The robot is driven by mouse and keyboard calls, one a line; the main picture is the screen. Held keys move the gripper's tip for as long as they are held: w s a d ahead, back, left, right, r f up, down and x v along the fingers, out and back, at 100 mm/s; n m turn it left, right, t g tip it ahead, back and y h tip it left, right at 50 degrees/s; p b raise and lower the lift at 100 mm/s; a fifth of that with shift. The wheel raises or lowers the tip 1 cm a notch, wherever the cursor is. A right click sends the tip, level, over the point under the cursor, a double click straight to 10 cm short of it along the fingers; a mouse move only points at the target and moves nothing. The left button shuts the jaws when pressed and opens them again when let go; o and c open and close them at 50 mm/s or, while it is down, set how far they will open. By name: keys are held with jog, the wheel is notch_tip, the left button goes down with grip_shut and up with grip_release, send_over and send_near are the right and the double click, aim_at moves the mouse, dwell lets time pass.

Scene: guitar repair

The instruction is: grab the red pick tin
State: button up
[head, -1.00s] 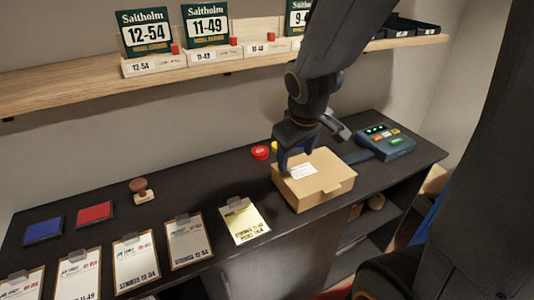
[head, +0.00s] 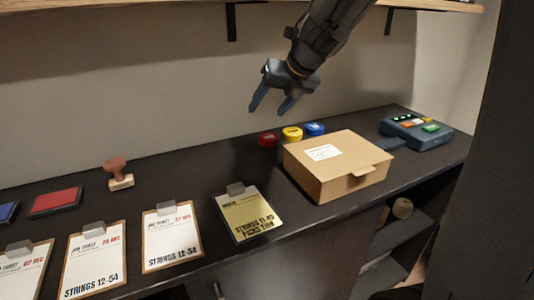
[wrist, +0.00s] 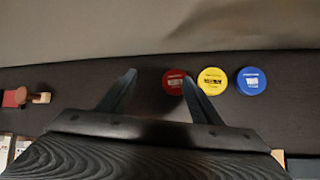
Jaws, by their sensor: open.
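The red pick tin (head: 268,139) sits on the dark counter near the wall, behind the cardboard box. It is the leftmost of three round tins in a row, and it also shows in the wrist view (wrist: 175,82). My gripper (head: 272,107) is open and empty, above the counter and above the red tin in the head view. In the wrist view my gripper (wrist: 160,86) has its fingers spread, with the red tin between them but nearer the right finger, which partly overlaps the yellow tin's edge.
A yellow tin (head: 292,133) and a blue tin (head: 315,129) stand close to the right of the red one. A cardboard box (head: 328,170) lies in front of them. A wooden stamp (head: 119,175) stands left, with clear counter between. A shelf (head: 130,42) runs above.

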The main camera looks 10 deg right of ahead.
aim_at(269, 136)
jog(key=w+f+n+b, duration=0.1)
jog(key=f, duration=0.2)
jog(key=w+f+n+g+b, duration=0.1)
jog(key=f+n, duration=0.1)
jog(key=f, duration=0.1)
jog(key=w+d+f+n+b, duration=0.1)
jog(key=f, duration=0.3)
jog(key=shift+h, duration=0.4)
jog(key=shift+d, duration=0.1)
jog(key=c, duration=0.8)
jog(key=shift+r, duration=0.25)
